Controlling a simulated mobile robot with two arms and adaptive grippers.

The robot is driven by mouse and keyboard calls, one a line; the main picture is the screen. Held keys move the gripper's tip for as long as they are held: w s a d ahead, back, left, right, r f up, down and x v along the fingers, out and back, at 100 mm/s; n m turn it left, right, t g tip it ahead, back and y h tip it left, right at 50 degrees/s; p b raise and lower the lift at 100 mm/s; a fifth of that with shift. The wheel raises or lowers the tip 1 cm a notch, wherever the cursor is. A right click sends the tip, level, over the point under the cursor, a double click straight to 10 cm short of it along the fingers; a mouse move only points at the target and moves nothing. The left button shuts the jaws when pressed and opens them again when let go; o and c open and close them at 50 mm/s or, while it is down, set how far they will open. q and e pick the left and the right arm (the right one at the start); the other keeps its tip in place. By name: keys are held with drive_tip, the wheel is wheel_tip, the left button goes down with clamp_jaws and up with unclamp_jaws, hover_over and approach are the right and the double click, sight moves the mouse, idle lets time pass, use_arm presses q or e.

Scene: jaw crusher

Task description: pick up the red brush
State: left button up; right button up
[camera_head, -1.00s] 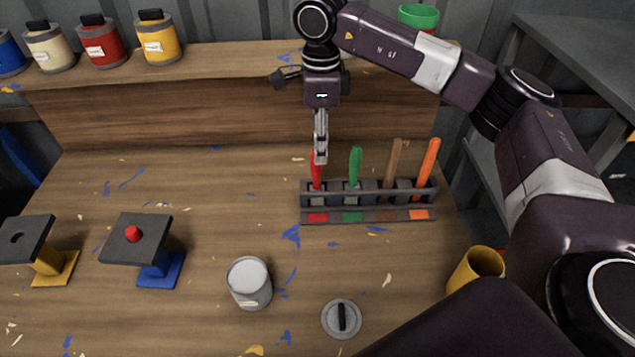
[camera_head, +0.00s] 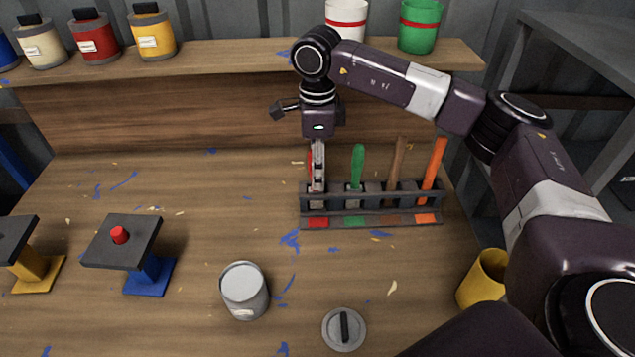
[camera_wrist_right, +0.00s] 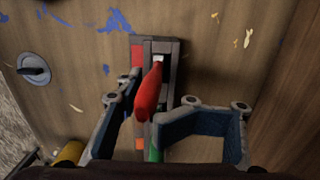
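The red brush (camera_wrist_right: 148,96) stands handle up in the dark brush rack (camera_head: 375,221), in the slot at the left end above a red label. In the head view its handle is mostly hidden behind my right gripper (camera_head: 317,192). In the right wrist view the red handle sits between the two spread fingers of my right gripper (camera_wrist_right: 157,104), with gaps visible on both sides. The gripper points down over the rack and is open. My left gripper is in neither view.
A green brush (camera_head: 357,165), a brown brush (camera_head: 396,160) and an orange brush (camera_head: 435,162) stand in the same rack. A grey can (camera_head: 244,290), a round lid (camera_head: 344,328) and a yellow cup (camera_head: 483,279) are nearer. A raised shelf (camera_head: 230,65) runs behind.

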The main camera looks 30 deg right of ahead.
drive_tip(key=shift+c, duration=0.7)
drive_tip(key=shift+r, duration=0.1)
clamp_jaws()
